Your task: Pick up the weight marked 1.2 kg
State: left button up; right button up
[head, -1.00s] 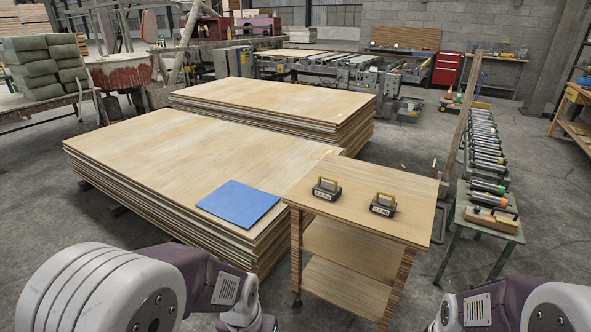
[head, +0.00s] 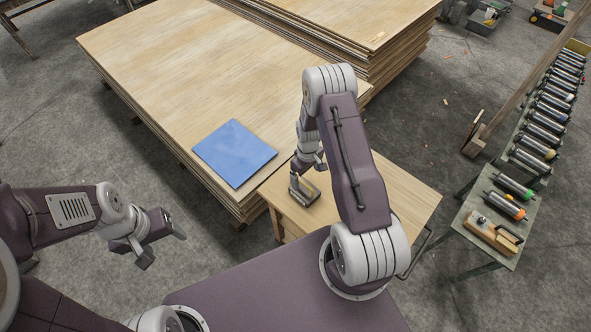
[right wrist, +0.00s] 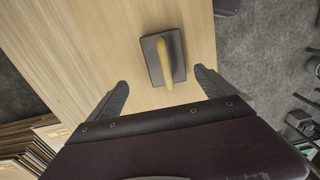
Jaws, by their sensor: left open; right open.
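One dark block weight (head: 305,194) with a yellow handle stands on the small wooden cart's top (head: 400,190). It also shows in the right wrist view (right wrist: 151,58), upright, just beyond the fingertips. Its marking cannot be read. My right gripper (right wrist: 160,82) is open and empty, with the handle lying roughly between the lines of its fingers. In the head view it hangs close over this weight. The second weight of the earlier frame is hidden, apparently behind my right arm. My left gripper (head: 163,247) is open and empty, off to the left over the floor.
A blue sheet (head: 234,152) lies on the large veneer stack (head: 170,60) left of the cart. A bench of tools (head: 480,215) stands on the right. Bare floor (head: 60,130) lies to the left.

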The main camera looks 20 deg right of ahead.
aim_at(305, 190)
jog(key=f, duration=0.1)
jog(key=f+p, duration=0.1)
jog(key=shift+s+a+f, duration=0.25)
jog(key=shift+a+f, duration=0.1)
jog(key=shift+f, duration=0.4)
jog(key=shift+d+f, duration=0.1)
jog(key=shift+f, duration=0.05)
jog(key=shift+f+p, duration=0.2)
jog(key=shift+p, duration=0.15)
jog(key=f, duration=0.1)
jog(key=f+p, duration=0.1)
jog(key=f, duration=0.1)
jog(key=shift+s+a+f+p, duration=0.2)
jog(key=shift+s+f+p, duration=0.15)
jog(key=shift+f, duration=0.55)
jog(key=shift+c, duration=0.3)
grip_shut()
jog(key=shift+w, duration=0.15)
